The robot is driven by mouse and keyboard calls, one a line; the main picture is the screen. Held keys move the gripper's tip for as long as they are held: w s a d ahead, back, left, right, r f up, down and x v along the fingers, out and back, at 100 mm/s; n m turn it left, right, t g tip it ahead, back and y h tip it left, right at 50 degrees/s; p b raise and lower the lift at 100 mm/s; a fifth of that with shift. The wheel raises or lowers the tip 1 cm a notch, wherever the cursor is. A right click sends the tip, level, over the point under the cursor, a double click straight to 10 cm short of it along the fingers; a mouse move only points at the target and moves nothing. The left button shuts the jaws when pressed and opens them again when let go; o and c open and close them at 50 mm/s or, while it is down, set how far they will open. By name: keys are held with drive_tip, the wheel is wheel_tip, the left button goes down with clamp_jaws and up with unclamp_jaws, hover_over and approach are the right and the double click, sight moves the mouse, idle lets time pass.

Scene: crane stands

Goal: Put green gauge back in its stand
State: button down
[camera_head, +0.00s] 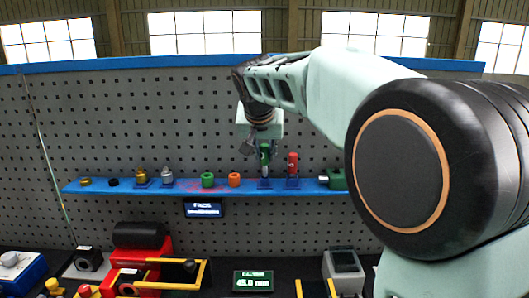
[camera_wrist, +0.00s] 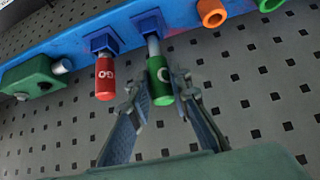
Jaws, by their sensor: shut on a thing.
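The green gauge (camera_head: 265,153) is upright between the fingers of my gripper (camera_head: 262,150), above the blue shelf. In the wrist view my gripper (camera_wrist: 158,92) is shut on the green handle of the gauge (camera_wrist: 159,78), one finger on each side. The gauge's grey pin points at its blue stand (camera_wrist: 151,22), which also shows in the head view (camera_head: 264,184). The pin's end meets or overlaps the stand; I cannot tell if it has entered. More pin shows than on the red gauge beside it.
The red gauge (camera_head: 292,162) stands upright in its own blue stand, close to the right. An orange ring (camera_head: 234,180) and a green ring (camera_head: 207,180) lie to the left on the shelf (camera_head: 110,188). A green block (camera_head: 337,179) is at the right end. A pegboard rises behind.

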sight(264, 159)
drive_tip(key=shift+f+b, duration=1)
drive_tip(key=shift+f, duration=0.3)
drive_tip(key=c, duration=1.7)
unclamp_jaws()
drive_tip(key=shift+r, duration=0.15)
drive_tip(key=shift+p+v, duration=0.7)
drive_tip(key=shift+v, duration=1.8)
